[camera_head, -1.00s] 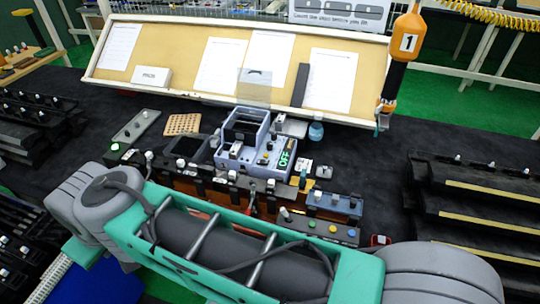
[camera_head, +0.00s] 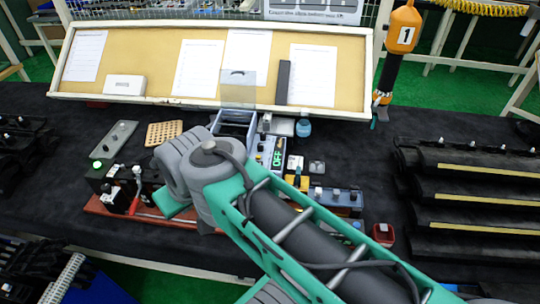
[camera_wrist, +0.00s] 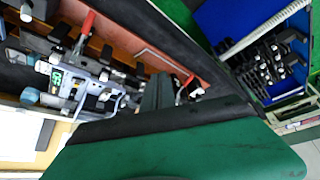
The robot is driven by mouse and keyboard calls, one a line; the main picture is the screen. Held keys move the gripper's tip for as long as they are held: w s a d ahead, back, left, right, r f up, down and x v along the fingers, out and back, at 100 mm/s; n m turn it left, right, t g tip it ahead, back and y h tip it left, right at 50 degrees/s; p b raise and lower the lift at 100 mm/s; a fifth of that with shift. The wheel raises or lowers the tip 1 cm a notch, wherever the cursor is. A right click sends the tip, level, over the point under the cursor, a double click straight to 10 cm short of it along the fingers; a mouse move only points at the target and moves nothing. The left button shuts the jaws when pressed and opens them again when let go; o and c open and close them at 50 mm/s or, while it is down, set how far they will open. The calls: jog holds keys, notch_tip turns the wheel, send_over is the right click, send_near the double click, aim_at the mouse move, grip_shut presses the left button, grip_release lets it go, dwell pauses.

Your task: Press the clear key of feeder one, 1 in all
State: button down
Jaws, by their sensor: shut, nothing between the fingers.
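A blue-grey unit with a green lit display (camera_head: 277,158) stands mid-bench, partly hidden by my arm; its display reads like OFF. It also shows at the left of the wrist view (camera_wrist: 57,79). I cannot tell whether it is feeder one, and no clear key can be made out. My gripper (camera_wrist: 158,92) shows in the wrist view as dark shut fingers beyond a green body, with nothing held. It points toward the bench beside a red-handled clamp and is apart from the display unit.
A red-handled clamp (camera_head: 136,188) stands on a red-brown rail at the left. An orange hanging tool marked 1 (camera_head: 403,27) is at the right. A sloped notice board (camera_head: 150,60) spans the back. Black stepped racks (camera_head: 470,195) fill the right.

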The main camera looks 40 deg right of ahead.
jog(key=shift+w, duration=0.1)
jog(key=m+t+h+b, duration=0.35)
jog(key=m+b, duration=0.55)
jog(key=m, duration=0.3)
send_over(259, 158)
notch_tip(259, 158, down, 8)
jog(key=shift+d+f+y, duration=0.15)
jog(key=shift+f+y, duration=0.05)
jog(key=shift+y, duration=0.25)
jog(key=shift+f+b, duration=2.95)
jog(key=shift+f, duration=1.45)
jog(key=shift+f, duration=0.1)
jog(key=shift+f+b, duration=0.3)
jog(key=shift+b, duration=0.05)
